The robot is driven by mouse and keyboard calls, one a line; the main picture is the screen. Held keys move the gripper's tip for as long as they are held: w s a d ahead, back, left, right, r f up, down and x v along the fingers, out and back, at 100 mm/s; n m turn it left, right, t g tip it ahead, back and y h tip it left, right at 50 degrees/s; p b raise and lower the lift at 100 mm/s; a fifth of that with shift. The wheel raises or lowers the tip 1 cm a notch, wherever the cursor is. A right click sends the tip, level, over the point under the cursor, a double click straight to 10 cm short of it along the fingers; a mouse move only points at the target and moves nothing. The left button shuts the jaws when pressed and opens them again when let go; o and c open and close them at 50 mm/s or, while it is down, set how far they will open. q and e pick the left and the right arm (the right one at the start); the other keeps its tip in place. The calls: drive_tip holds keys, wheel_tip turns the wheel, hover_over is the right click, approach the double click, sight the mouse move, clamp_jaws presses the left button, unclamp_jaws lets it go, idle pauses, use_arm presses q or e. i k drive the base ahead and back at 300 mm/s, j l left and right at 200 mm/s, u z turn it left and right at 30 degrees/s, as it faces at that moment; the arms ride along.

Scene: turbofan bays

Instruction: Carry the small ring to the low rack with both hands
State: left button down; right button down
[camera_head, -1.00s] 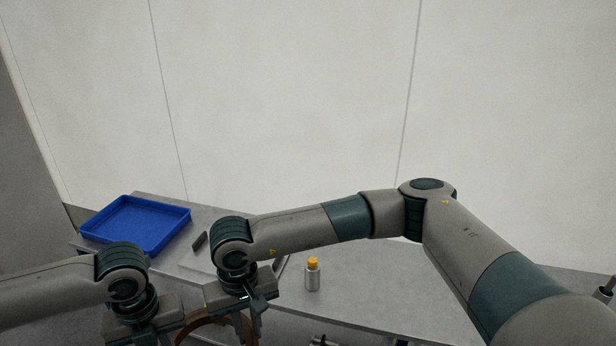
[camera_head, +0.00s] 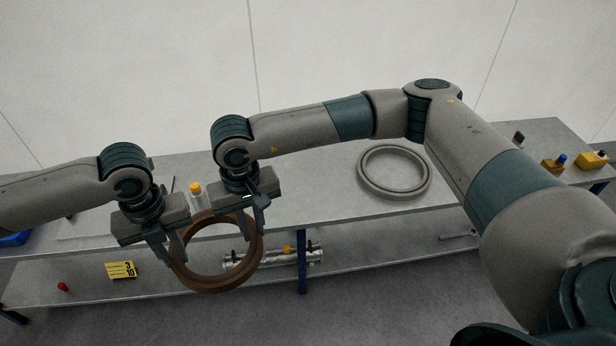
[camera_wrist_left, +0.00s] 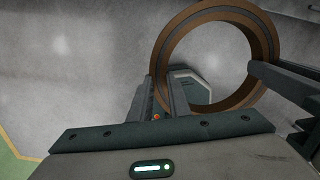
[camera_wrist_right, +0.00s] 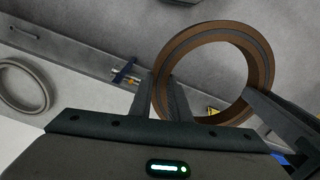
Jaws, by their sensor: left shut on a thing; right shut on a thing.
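The small ring (camera_head: 216,284) is brown with a dark band and hangs tilted in front of the workbench, held between both hands. My left gripper (camera_head: 176,262) is shut on its left side. My right gripper (camera_head: 254,222) is shut on its upper right side. The ring also shows in the left wrist view (camera_wrist_left: 262,42) and in the right wrist view (camera_wrist_right: 262,65), beyond the fingers. No rack that I can name for certain shows; a lower shelf (camera_head: 390,258) runs under the bench top.
A larger grey ring (camera_head: 363,187) lies on the bench top (camera_head: 320,195). A yellow-capped bottle (camera_head: 196,194) stands behind my grippers. A yellow sign (camera_head: 121,270), a red item (camera_head: 62,287) and a metal cylinder (camera_head: 312,254) are on the lower shelf. Yellow boxes (camera_head: 592,160) sit far right.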

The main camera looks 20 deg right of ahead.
sight(294, 178)
drive_tip(key=z, duration=0.5)
drive_tip(key=i+l, duration=0.15)
drive_tip(key=i, duration=0.35)
drive_tip(key=i+l, duration=0.1)
drive_tip(key=i, duration=0.4)
drive_tip(key=i+l, duration=0.15)
drive_tip(key=i, duration=0.35)
